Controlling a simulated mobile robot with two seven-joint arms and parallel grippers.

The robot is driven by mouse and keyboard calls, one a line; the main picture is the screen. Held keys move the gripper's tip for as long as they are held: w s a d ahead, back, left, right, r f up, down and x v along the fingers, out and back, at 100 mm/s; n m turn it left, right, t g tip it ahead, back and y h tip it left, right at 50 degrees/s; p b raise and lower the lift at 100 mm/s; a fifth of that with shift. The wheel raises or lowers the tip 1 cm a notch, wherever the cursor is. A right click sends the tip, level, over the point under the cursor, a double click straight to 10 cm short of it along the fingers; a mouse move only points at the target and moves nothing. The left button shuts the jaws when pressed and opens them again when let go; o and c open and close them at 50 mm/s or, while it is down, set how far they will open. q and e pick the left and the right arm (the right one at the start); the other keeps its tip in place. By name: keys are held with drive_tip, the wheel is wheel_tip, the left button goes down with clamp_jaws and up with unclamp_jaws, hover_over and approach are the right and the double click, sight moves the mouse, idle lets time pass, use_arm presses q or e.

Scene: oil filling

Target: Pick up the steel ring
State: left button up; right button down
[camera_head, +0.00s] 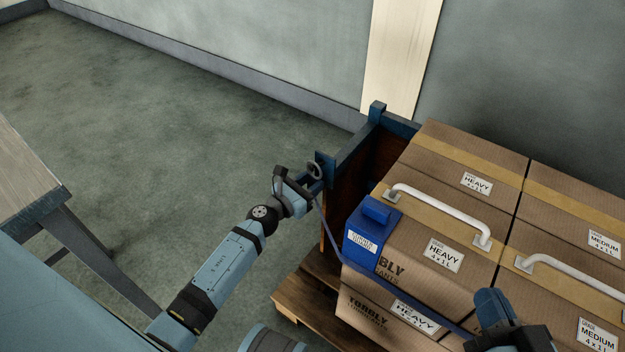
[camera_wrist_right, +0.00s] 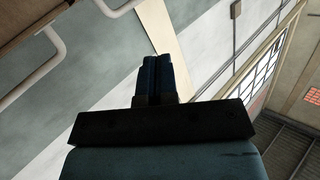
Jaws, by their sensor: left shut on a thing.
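The steel ring (camera_head: 315,170) is a small grey loop near the blue post at the crate's left corner. My left gripper (camera_head: 296,180) is shut at the ring, and its fingers hide part of it. A blue-grey strap (camera_head: 334,240) runs from beside this gripper down along the front of the cartons toward my right gripper (camera_head: 490,304). The right gripper is over the front cartons, with its fingers together and nothing seen between them. Its fingers also show in the right wrist view (camera_wrist_right: 157,80).
Brown cartons (camera_head: 480,210) with white handles (camera_head: 440,212) stand on a wooden pallet (camera_head: 303,300). A blue block (camera_head: 372,232) sits at the near carton's left corner. A table (camera_head: 25,185) stands at far left. The floor (camera_head: 170,120) between is clear.

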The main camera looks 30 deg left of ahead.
use_arm(q)
drive_tip(key=shift+r+p, duration=0.4)
drive_tip(key=shift+r, duration=0.1)
drive_tip(key=shift+r+p, duration=0.4)
drive_tip(key=shift+r, duration=0.05)
drive_tip(key=r+p+v, duration=0.1)
drive_tip(key=v, duration=1.7)
drive_tip(key=shift+r, duration=0.25)
use_arm(e)
drive_tip(key=shift+r+t, duration=0.3)
drive_tip(key=shift+r, duration=1.3)
use_arm(q)
drive_tip(key=shift+s, duration=0.1)
use_arm(e)
drive_tip(key=shift+f, duration=0.1)
